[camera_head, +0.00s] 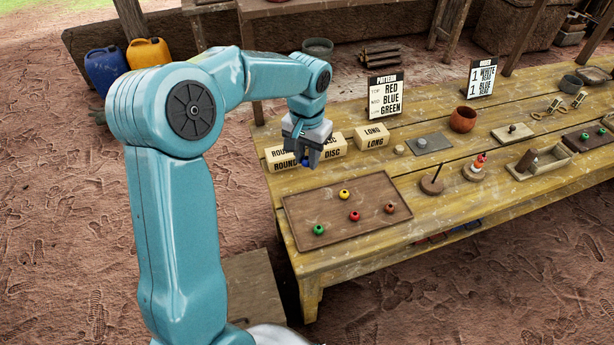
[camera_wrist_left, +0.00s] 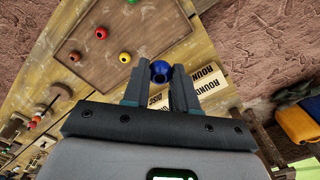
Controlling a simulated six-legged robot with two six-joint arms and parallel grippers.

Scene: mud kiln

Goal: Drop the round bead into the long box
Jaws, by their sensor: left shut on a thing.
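My left gripper (camera_head: 304,158) is shut on a round blue bead (camera_head: 306,162), which also shows between its fingertips in the left wrist view (camera_wrist_left: 160,71). In the head view the gripper is at the box labelled ROUND (camera_head: 281,164), in front of its right part. I cannot tell its height above the box. The box labelled LONG (camera_head: 375,143) stands to the right, beyond the box labelled DISC (camera_head: 333,153). The inside of the boxes is hard to see. My right gripper is not in view.
A brown tray (camera_head: 300,210) with several coloured beads lies at the table's near left. A sign reading RED, BLUE, GREEN (camera_head: 385,94) stands behind the boxes. A grey plate (camera_head: 429,144), an orange-brown pot (camera_head: 463,119) and a peg stand (camera_head: 432,182) are farther right.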

